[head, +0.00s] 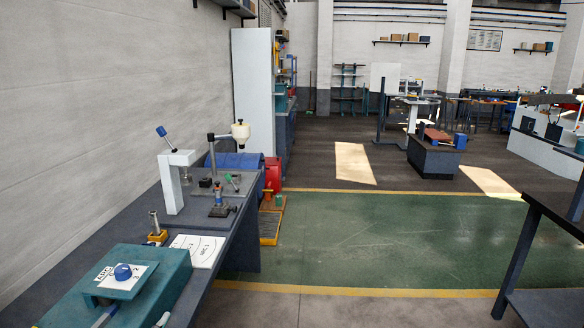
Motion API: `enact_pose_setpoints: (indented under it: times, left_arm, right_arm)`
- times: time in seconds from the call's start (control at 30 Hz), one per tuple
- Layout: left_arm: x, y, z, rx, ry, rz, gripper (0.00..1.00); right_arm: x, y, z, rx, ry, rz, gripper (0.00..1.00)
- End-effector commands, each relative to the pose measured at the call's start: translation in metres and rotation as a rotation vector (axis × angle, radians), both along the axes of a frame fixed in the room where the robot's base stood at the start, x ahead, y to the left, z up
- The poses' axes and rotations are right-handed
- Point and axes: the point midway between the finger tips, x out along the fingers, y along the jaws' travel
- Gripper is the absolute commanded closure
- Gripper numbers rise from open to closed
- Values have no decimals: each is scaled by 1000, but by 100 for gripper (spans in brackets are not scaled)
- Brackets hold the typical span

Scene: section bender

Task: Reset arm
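A teal machine body (150,277) stands at the near left on a dark workbench (128,221). On top of it is a white plate (138,279) marked with "ARC" and numbers, with a blue knob (123,271) on it. Grey metal pieces show at its near side, cut off by the bottom edge. Farther along the bench is a white upright stand (172,185) with a tilted, blue-tipped lever (164,137). I cannot tell which part is the arm the task names. Neither of my grippers is in view.
A white sheet with arcs (200,249), a small yellow-based post (157,234) and a blue-handled clamp (219,201) are on the bench. A cream-headed lamp (240,131) stands behind. A dark table (551,210) is at right. Green floor (380,240) between is clear.

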Motion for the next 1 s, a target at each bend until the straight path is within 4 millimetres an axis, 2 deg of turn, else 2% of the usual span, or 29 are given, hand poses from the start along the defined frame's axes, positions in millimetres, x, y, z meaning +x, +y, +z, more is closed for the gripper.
enact_pose_setpoints:
  times: [0.03, 0.1, 0.2, 0.4, 0.67, 0.87, 1.0]
  left_arm:
    - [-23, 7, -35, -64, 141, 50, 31]
    - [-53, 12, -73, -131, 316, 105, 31]
    - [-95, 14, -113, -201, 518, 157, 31]
    - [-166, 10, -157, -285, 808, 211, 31]
    - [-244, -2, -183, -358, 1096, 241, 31]
    - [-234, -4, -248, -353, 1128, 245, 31]
    - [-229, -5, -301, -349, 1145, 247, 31]
  right_arm:
    - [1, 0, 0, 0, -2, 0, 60]
    - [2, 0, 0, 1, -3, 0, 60]
    - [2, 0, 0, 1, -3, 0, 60]
    - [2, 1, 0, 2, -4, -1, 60]
    - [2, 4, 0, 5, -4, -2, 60]
    - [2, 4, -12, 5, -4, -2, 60]
    - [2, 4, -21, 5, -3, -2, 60]
